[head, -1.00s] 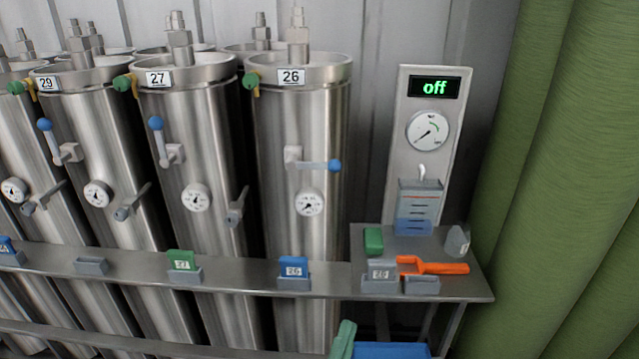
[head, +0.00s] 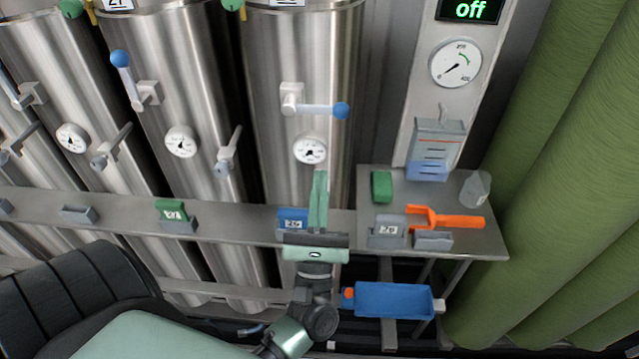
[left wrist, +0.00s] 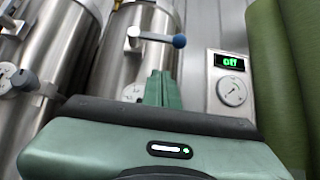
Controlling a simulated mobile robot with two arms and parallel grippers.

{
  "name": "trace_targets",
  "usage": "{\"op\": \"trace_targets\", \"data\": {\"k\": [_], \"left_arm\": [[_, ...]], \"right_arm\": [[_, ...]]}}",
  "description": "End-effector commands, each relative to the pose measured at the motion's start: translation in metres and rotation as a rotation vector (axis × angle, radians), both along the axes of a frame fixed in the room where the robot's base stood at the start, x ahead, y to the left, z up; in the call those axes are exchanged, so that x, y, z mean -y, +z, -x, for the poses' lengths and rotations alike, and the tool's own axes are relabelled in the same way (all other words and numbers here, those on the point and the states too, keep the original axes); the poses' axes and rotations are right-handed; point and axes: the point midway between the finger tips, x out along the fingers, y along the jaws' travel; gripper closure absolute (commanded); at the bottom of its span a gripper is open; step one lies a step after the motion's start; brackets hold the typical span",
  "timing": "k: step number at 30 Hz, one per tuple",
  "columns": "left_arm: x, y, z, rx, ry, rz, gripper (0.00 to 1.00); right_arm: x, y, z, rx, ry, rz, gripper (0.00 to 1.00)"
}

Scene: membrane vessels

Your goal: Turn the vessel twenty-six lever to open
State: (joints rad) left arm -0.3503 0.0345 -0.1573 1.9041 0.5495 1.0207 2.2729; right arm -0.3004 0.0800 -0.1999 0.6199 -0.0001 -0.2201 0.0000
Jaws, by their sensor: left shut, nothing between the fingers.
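The vessel twenty-six (head: 270,120) is a steel cylinder left of the panel. Its label is cut off at the top of the head view. Its lever (head: 318,108) has a white hub and a blue ball at the right end, and lies about level. The lever also shows in the left wrist view (left wrist: 160,40), ahead of my gripper. My left gripper (head: 319,178) is shut and empty, pointing up, below the lever and just under the gauge (head: 309,150), apart from the lever. In the left wrist view its fingers (left wrist: 162,90) are together. My right gripper is not in view.
A rail (head: 120,208) with small card holders runs before the vessels. A small shelf (head: 485,238) at right holds an orange tool (head: 450,220) and a green block (head: 381,186). The panel display (head: 470,10) reads "off". A blue tray (head: 392,300) sits below.

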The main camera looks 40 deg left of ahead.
Motion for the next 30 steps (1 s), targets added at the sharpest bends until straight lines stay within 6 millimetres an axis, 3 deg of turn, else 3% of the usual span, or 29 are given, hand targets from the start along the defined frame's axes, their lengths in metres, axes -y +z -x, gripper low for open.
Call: {"op": "trace_targets", "data": {"k": [1,8,13,18,30], "left_arm": [[-0.005,0.015,-0.007,0.004,0.002,0.000,1.00],[-0.022,0.047,-0.036,0.001,0.002,0.000,1.00],[-0.021,0.071,-0.034,0.000,0.002,0.001,1.00],[-0.021,0.080,-0.034,-0.002,0.001,-0.001,1.00],[-0.021,0.080,-0.034,-0.001,0.001,0.001,1.00]], "right_arm": [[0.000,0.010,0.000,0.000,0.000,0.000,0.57],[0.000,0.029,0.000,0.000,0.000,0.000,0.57],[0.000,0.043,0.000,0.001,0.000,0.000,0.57],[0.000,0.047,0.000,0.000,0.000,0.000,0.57],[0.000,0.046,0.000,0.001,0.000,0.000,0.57]]}}
